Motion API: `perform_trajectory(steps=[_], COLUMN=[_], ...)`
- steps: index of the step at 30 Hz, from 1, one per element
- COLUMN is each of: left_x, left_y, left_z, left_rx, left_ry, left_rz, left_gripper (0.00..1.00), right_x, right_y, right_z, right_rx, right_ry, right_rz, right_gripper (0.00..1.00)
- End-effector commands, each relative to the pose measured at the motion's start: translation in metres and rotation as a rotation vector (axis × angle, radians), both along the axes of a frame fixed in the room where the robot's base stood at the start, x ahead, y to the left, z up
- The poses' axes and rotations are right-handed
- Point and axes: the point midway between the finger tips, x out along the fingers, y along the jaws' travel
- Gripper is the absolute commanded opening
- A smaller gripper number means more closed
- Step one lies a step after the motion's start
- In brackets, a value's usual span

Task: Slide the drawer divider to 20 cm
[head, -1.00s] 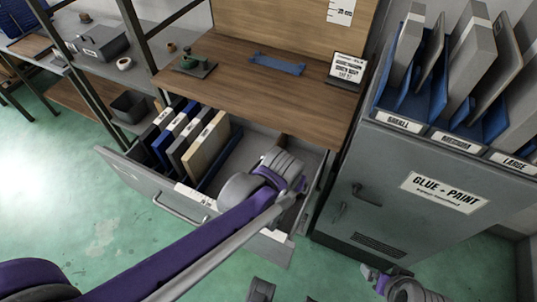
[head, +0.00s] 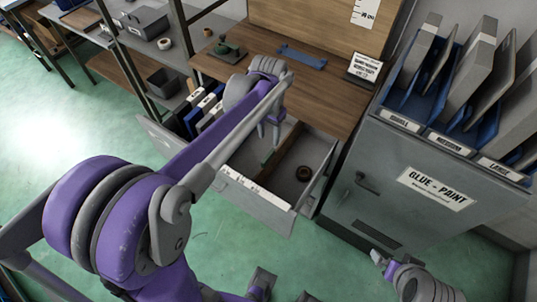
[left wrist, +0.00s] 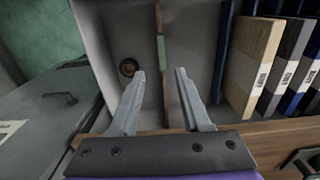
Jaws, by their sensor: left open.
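A thin wooden divider (left wrist: 161,45) with a green patch stands across the open drawer in the left wrist view. In the head view it also shows (head: 286,148), partly hidden by my arm. My left gripper (head: 270,145) is over the drawer, pointing down. In the left wrist view its open fingers (left wrist: 160,85) lie to either side of the divider's line, with nothing held. I cannot tell how far the fingertips are above it. The open drawer (head: 326,160) has a white marked strip (head: 255,189) along its front edge. My right gripper (head: 380,261) is at lower right, small and unclear.
Binders (left wrist: 255,65) and a blue panel (left wrist: 223,45) stand on one side in the drawer. A dark round roll (head: 303,173) lies on the other side. The wooden worktop (head: 325,95) is behind, and a grey cabinet (head: 400,185) stands close at right.

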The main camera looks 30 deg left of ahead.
Motion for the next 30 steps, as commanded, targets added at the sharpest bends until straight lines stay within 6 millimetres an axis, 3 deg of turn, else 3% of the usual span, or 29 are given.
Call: perform_trajectory(steps=[18, 30], left_x=[0.0, 0.0], left_y=[0.0, 0.0], left_z=[-0.098, -0.108], left_rx=[0.0, 0.0], left_ry=[0.002, 0.001], left_rz=[-0.001, -0.001], left_gripper=[0.47, 0.47], right_x=[-0.003, -0.003], right_y=[0.0, 0.0], right_z=[-0.012, -0.013], right_rx=[0.0, 0.0], right_ry=[0.005, 0.005], right_rz=[0.0, 0.0], right_gripper=[0.99, 0.99])
